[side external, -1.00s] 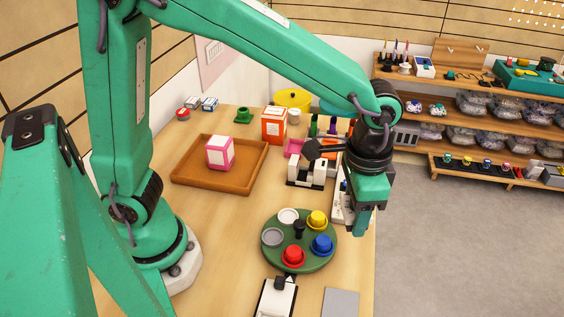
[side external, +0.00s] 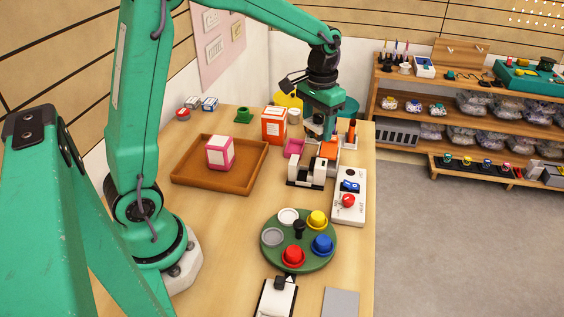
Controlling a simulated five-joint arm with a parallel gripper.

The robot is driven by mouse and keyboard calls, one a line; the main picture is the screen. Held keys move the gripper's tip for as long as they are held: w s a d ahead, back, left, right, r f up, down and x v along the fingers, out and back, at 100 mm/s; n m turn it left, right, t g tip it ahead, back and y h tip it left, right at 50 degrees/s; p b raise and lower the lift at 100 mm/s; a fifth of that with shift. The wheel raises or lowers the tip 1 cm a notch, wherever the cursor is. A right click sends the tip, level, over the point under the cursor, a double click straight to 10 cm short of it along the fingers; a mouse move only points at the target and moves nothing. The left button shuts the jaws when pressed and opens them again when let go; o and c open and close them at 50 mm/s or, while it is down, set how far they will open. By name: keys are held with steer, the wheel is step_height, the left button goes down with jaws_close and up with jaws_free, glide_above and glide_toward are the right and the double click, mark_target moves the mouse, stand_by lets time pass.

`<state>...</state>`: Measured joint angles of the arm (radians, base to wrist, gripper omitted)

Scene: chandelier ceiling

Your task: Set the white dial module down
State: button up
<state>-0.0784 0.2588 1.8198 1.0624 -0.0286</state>
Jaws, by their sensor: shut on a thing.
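My gripper (side external: 325,135) is at the back right of the table, pointing down, behind and above a black-and-white fixture (side external: 308,168). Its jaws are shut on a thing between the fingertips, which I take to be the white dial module. The module is too small and too hidden by the jaws to make out its face or tilt. I cannot tell whether it touches anything below. A white panel (side external: 341,212) with a red button (side external: 348,200) and a blue switch (side external: 350,185) lies just right of the fixture.
A green round tray (side external: 299,260) holds several coloured knobs in front. A brown tray (side external: 188,178) with a pink-and-white box (side external: 220,152) is at left. An orange box (side external: 273,126) and an orange-tipped item (side external: 351,132) stand near my gripper. The table between the trays is clear.

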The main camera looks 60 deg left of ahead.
steer(key=s+a+n, duration=0.3)
steer(key=a+n, duration=0.1)
steer(key=a, duration=1.4)
steer(key=n, duration=0.4)
glide_above(207, 131)
step_height(207, 131, down, 12)
steer(key=shift+f, duration=2.15)
steer(key=shift+f, duration=0.15)
steer(key=o, duration=1)
